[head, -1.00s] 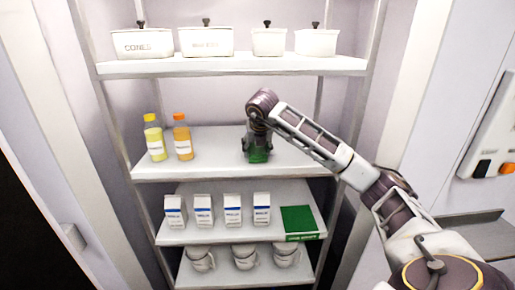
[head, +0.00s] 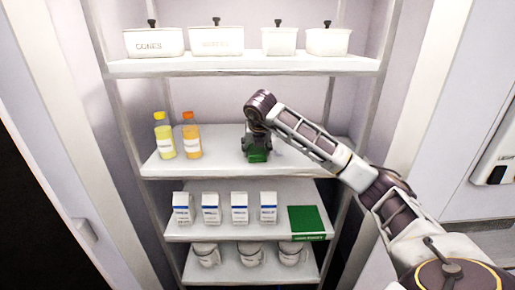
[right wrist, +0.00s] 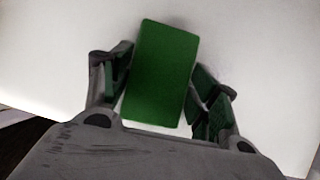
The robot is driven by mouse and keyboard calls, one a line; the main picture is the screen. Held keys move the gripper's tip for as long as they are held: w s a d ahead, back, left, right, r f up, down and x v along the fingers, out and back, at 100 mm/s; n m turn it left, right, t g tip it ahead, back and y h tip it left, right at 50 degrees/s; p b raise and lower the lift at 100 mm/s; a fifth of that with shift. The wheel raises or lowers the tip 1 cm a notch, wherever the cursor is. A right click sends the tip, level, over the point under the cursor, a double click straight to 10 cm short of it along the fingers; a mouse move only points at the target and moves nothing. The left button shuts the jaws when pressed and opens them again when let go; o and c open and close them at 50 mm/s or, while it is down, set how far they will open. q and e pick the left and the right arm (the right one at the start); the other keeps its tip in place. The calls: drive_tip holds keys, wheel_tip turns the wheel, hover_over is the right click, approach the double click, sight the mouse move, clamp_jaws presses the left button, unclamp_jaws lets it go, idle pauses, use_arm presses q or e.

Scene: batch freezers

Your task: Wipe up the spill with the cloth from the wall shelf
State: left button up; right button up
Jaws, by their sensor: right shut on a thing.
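My right gripper (head: 257,150) is over the middle shelf of the wall rack, right of two bottles. It is shut on a green rectangular thing that looks like the folded cloth. In the right wrist view the cloth (right wrist: 161,75) stands between the two dark fingers with green pads, above a pale surface. Whether it touches the shelf is hard to tell. A flat green rectangle (head: 308,219) with a lettered front strip lies on the shelf below. My left gripper and the spill are not in view.
A yellow bottle (head: 164,137) and an orange bottle (head: 191,137) stand left of my gripper. Several white cartons (head: 239,208) are on the shelf below, jars (head: 250,255) on the lowest, and lidded white tubs (head: 216,41) on top. Rack posts flank both sides.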

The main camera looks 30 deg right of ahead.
drive_tip(key=shift+f, duration=0.3)
drive_tip(key=shift+w+d+r, duration=0.1)
drive_tip(key=shift+w, duration=0.3)
drive_tip(key=shift+w+d, duration=0.2)
drive_tip(key=shift+w, duration=0.2)
drive_tip(key=shift+d, duration=0.1)
drive_tip(key=shift+s+d, duration=0.25)
drive_tip(key=shift+d, duration=0.25)
drive_tip(key=shift+s+d, duration=0.25)
drive_tip(key=shift+d, duration=0.25)
drive_tip(key=shift+s+d+r+b, duration=0.15)
drive_tip(key=shift+d+b, duration=0.1)
drive_tip(key=shift+b, duration=0.3)
drive_tip(key=shift+s+d+r, duration=0.1)
drive_tip(key=shift+d, duration=0.15)
